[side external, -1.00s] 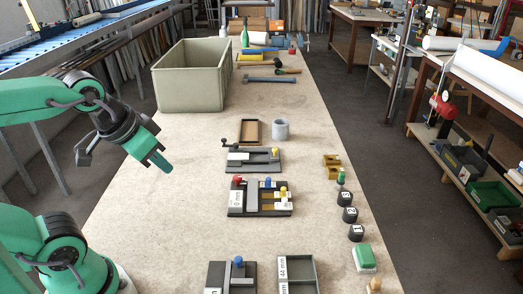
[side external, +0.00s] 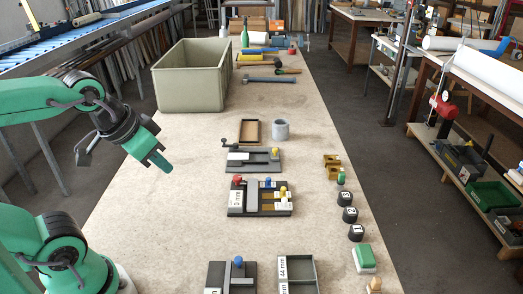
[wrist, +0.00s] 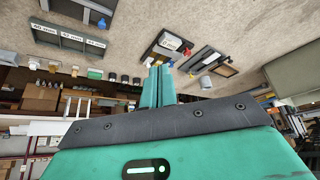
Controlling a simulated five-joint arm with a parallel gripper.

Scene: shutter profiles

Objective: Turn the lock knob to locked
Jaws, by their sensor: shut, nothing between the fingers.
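My gripper (side external: 161,164) is shut and empty, held in the air over the left side of the bench, apart from every fixture. Its green fingers (wrist: 158,86) are together in the wrist view. No part is marked as the lock knob that I can read. A dark fixture (side external: 258,212) at mid-bench carries a red knob (side external: 237,180), a blue knob (side external: 268,182) and a yellow knob (side external: 283,190). A nearer fixture (side external: 217,276) has a blue knob (side external: 238,261).
A large beige bin (side external: 192,88) stands at the back left. A grey cup (side external: 281,130) and a brown tray (side external: 250,131) sit behind the fixtures. Several black round pieces (side external: 350,215) and a green-topped block (side external: 364,257) line the right edge. The bench's left middle is clear.

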